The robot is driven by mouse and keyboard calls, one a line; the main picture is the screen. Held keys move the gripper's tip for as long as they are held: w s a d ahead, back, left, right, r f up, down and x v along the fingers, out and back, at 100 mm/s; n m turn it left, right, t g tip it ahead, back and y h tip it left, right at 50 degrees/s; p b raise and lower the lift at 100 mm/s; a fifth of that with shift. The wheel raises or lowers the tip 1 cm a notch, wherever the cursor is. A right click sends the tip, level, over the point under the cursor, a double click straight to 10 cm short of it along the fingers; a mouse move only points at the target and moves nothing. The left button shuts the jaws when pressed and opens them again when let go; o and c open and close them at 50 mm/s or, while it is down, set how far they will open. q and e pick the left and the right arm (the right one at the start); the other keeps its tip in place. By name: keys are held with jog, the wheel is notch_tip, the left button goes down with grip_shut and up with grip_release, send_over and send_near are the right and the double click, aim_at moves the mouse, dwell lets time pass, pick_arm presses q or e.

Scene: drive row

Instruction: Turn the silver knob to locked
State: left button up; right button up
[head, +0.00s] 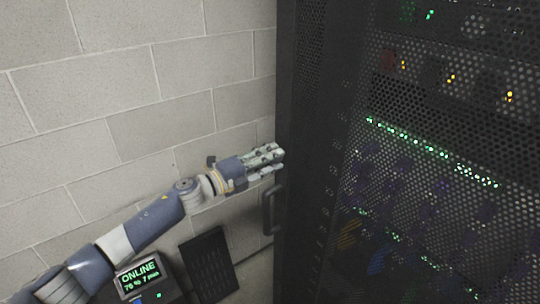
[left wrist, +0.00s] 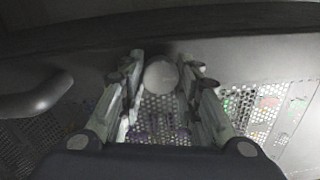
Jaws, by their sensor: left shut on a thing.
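The silver knob (left wrist: 160,77) shows in the left wrist view as a pale round disc between the fingertips of my left gripper (left wrist: 161,80). The fingers stand on either side of it and are shut on it. I cannot read any mark on the knob that tells how far it is turned. In the head view my left gripper (head: 272,162) reaches right to the edge of the black rack door, and the knob is hidden there behind the fingers. My right gripper is in neither view.
The black perforated rack door (head: 390,165) fills the right of the head view, with green and amber lights behind it. A dark pull handle (head: 270,208) sits just below my left gripper and also shows in the left wrist view (left wrist: 38,98). A block wall (head: 120,75) stands behind my arm.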

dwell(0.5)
pick_arm(q)
jog(key=o, duration=1.1)
jog(key=v, duration=1.2)
jog(key=shift+w, duration=0.1)
